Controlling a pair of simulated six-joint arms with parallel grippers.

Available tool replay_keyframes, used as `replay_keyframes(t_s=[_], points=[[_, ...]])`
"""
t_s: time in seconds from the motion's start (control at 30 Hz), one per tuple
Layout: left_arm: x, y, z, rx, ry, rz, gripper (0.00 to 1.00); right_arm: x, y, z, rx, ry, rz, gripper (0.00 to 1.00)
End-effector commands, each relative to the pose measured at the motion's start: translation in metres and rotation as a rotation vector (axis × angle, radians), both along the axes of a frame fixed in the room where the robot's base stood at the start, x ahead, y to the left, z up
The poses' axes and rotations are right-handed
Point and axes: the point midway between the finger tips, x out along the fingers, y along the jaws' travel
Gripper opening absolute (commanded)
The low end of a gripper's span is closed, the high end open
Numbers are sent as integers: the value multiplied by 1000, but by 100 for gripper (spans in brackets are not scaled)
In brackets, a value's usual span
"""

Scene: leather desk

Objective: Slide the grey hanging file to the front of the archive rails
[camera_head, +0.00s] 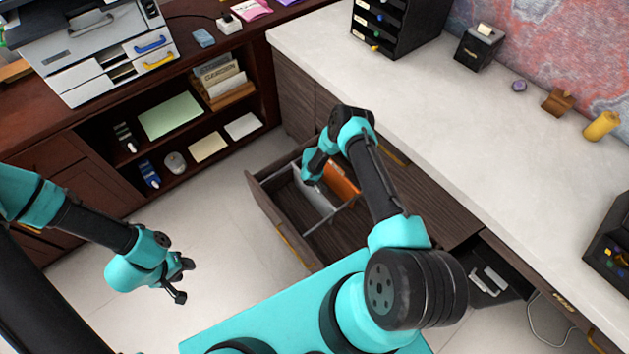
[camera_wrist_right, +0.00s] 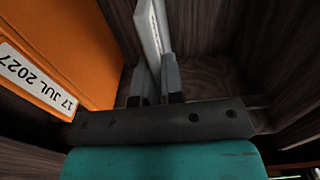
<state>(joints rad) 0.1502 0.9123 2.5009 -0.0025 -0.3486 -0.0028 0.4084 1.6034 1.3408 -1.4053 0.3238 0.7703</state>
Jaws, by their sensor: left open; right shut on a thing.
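The grey hanging file (camera_head: 312,200) stands in the open drawer (camera_head: 268,205), beside an orange file (camera_head: 343,180). My right gripper (camera_head: 310,180) reaches into the drawer from above. In the right wrist view its fingers (camera_wrist_right: 156,72) are shut on the pale edge of the grey file (camera_wrist_right: 151,28). The orange file (camera_wrist_right: 60,50) with a white label "17 JUL 2027" is close on the left there, apart from the fingers. A thin grey bar (camera_head: 333,215) crosses the drawer. My left gripper (camera_head: 182,282) is open and empty above the floor, away from the drawer.
The white countertop (camera_head: 450,110) runs along the right, above the drawer. A dark shelf unit (camera_head: 185,165) with papers and a mouse stands at the left, with a printer (camera_head: 90,40) on top.

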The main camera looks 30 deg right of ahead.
Motion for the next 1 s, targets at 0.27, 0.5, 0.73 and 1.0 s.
replay_keyframes(t_s=[0.27,0.5,0.73,1.0], points=[[0,0,0,0,0,0,43,-2,11,0,0,0,2,0],[0,0,0,0,0,0,43,-4,20,0,0,0,2,0],[0,0,0,0,0,0,43,-6,29,0,0,0,0,0],[0,0,0,0,0,0,43,-7,39,0,0,0,1,0]])
